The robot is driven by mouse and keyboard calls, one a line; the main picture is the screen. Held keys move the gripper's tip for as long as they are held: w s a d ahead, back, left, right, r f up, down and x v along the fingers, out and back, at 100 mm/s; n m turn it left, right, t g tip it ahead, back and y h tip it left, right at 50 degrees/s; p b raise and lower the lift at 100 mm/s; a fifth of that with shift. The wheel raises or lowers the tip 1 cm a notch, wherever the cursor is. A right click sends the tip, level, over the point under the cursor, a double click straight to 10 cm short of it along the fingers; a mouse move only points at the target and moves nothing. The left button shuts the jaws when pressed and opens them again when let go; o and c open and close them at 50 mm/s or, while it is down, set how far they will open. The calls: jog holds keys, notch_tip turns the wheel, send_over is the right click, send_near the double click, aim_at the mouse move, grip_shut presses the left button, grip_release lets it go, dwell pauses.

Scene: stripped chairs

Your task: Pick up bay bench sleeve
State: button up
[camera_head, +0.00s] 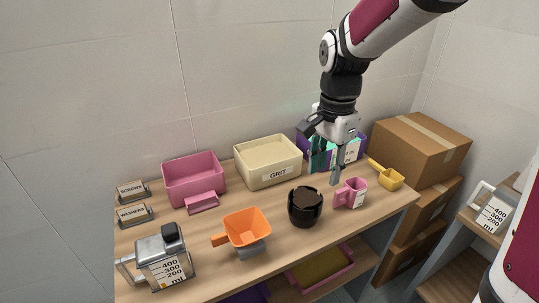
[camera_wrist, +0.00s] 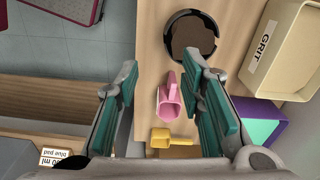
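Nothing in view is labelled as a sleeve, and I cannot tell which object bears that name. My gripper (camera_head: 335,176) hangs over the right part of the wooden bench (camera_head: 290,238). In the wrist view my gripper (camera_wrist: 160,78) is open, with teal pads wide apart and nothing held. A pink jug (camera_head: 351,193) with a white label stands below it; in the wrist view the pink jug (camera_wrist: 168,98) appears between the fingers, nearer the right one. A yellow scoop (camera_head: 391,178) lies to its right; the yellow scoop (camera_wrist: 166,138) also shows in the wrist view.
A black round pot (camera_head: 305,209), an orange scoop (camera_head: 247,229) and a metal jug (camera_head: 160,262) stand along the front. Behind are a pink bin (camera_head: 193,180), a cream GRIT bin (camera_head: 267,160) and a purple-and-teal bin (camera_head: 350,151). Cardboard boxes (camera_head: 423,145) stand at right.

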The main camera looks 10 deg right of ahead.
aim_at(315, 207)
jog(key=f, duration=0.5)
jog(key=w+f+b, duration=0.1)
jog(key=f, duration=0.8)
jog(key=shift+w+a+f, duration=0.25)
jog(key=shift+f, duration=0.05)
grip_shut()
